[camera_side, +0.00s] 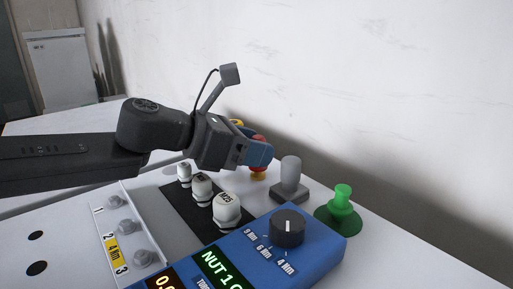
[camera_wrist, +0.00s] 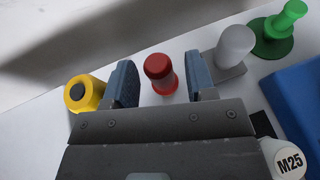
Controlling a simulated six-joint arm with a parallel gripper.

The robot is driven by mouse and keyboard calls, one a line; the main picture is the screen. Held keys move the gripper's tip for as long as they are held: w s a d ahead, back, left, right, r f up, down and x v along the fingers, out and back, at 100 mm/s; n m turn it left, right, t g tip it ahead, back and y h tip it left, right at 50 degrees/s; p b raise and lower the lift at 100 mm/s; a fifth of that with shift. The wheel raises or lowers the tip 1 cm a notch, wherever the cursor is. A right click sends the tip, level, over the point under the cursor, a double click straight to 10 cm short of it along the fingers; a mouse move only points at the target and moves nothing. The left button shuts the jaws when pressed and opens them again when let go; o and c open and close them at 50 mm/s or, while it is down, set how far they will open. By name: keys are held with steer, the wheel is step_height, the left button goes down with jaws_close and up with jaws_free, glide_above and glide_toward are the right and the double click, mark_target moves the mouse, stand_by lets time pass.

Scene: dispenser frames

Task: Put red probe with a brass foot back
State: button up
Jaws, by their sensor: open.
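The red probe (camera_side: 258,141) stands upright on the white bench, with its brass foot (camera_side: 258,176) showing under my gripper in the side view. In the wrist view the red probe (camera_wrist: 160,72) shows between my two blue fingers, with a gap on each side. My gripper (camera_side: 261,154) is open, and its fingers hide the probe's middle in the side view. The open gripper also shows in the wrist view (camera_wrist: 162,80). I cannot tell how far above the probe the fingers are.
A grey post on a square base (camera_side: 290,177) and a green post on a round base (camera_side: 342,203) stand to the right. A yellow piece with a black top (camera_wrist: 84,93) is left of the fingers. White labelled knobs (camera_side: 226,208) and the blue box (camera_side: 318,245) are nearer the camera.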

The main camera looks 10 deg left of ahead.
steer(key=v, duration=1.1)
steer(key=shift+r, duration=0.1)
steer(key=s+a+m+y, duration=0.2)
steer(key=s+a+m, duration=0.3)
steer(key=a, duration=0.1)
steer(key=s+a+f+m+y, duration=0.1)
steer(key=s+a+m+y, duration=0.1)
steer(key=s+a+m, duration=0.4)
steer(key=s+a+m+y, duration=0.2)
steer(key=s+a+m, duration=0.3)
steer(key=a, duration=0.1)
steer(key=shift+s+f+m, duration=0.15)
steer(key=shift+f+m, duration=0.15)
steer(key=shift+m, duration=0.1)
steer(key=s+a+f+m+g+y, duration=0.1)
steer(key=s+a+f+m+y, duration=0.4)
steer(key=a+f, duration=0.7)
steer(key=shift+s+a+f+m+y, duration=0.4)
steer(key=shift+s+f+m, duration=0.35)
steer(key=shift+s+m, duration=0.4)
